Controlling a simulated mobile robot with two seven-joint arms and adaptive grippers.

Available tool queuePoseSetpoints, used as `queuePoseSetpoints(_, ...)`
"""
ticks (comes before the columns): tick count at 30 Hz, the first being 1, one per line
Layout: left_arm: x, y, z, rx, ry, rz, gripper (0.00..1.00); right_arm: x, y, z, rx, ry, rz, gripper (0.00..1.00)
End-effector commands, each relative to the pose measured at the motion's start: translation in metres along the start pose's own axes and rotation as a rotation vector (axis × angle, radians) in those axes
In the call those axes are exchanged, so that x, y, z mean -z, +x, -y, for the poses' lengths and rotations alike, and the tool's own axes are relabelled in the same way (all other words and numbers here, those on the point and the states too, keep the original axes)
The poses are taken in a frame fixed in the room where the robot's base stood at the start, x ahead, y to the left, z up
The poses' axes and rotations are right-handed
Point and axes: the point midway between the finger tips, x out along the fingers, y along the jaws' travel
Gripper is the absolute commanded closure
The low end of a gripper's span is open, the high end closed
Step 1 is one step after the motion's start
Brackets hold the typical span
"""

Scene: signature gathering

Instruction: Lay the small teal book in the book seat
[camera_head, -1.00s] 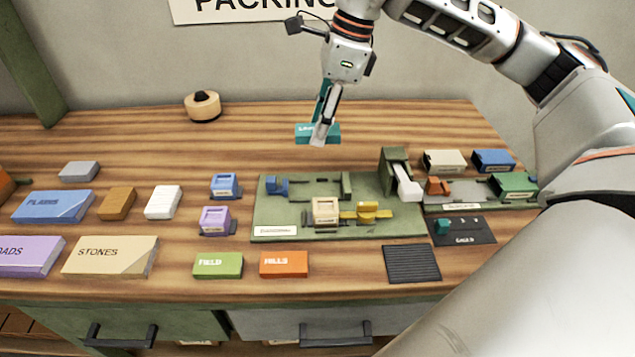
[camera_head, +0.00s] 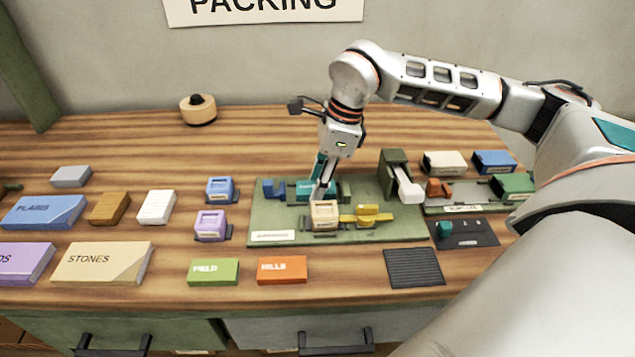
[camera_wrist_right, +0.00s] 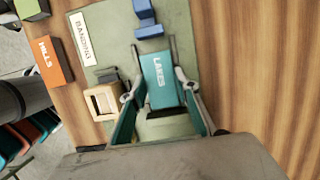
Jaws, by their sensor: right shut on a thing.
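The small teal book (camera_head: 328,190), lettered "LAKES" in the right wrist view (camera_wrist_right: 160,75), is between the fingers of my right gripper (camera_head: 318,190). The gripper is shut on it, pointing down over the back part of the green board (camera_head: 365,231). The book is at the board's back slot area, between a blue block (camera_head: 273,188) on the left and a green upright post to the right. Whether it touches the board I cannot tell. The fingers hide part of it. My left gripper is not in view.
A tan block (camera_head: 324,214) and a yellow clamp (camera_head: 366,214) stand at the front of the board. A green post with a white lever (camera_head: 404,186) rises at its right. Several books lie to the left, and green (camera_head: 213,271) and orange (camera_head: 282,269) ones lie in front.

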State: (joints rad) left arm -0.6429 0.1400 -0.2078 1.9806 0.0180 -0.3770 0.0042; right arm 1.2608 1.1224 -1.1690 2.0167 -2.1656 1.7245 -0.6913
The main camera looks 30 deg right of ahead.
Motion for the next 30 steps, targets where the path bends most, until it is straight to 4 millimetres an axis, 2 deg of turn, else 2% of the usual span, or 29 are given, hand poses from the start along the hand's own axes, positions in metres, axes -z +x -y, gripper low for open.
queuePoseSetpoints(10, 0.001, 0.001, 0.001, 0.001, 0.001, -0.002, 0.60, 0.001, 0.003, 0.000, 0.000, 0.000, 0.000, 0.91)
queuePoseSetpoints(11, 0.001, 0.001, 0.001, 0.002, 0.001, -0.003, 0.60, 0.001, 0.003, 0.000, 0.000, 0.000, 0.000, 0.64)
queuePoseSetpoints(12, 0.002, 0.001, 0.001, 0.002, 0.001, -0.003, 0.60, 0.001, 0.002, 0.000, 0.000, 0.000, 0.000, 0.54)
queuePoseSetpoints(23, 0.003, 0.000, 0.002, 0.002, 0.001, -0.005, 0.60, 0.000, 0.001, 0.000, 0.000, -0.001, 0.001, 0.53)
queuePoseSetpoints(26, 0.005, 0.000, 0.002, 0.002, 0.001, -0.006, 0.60, -0.001, -0.006, 0.000, 0.002, -0.001, 0.001, 0.53)
queuePoseSetpoints(30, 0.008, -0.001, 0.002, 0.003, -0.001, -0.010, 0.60, -0.001, -0.027, 0.001, 0.004, 0.000, 0.002, 0.53)
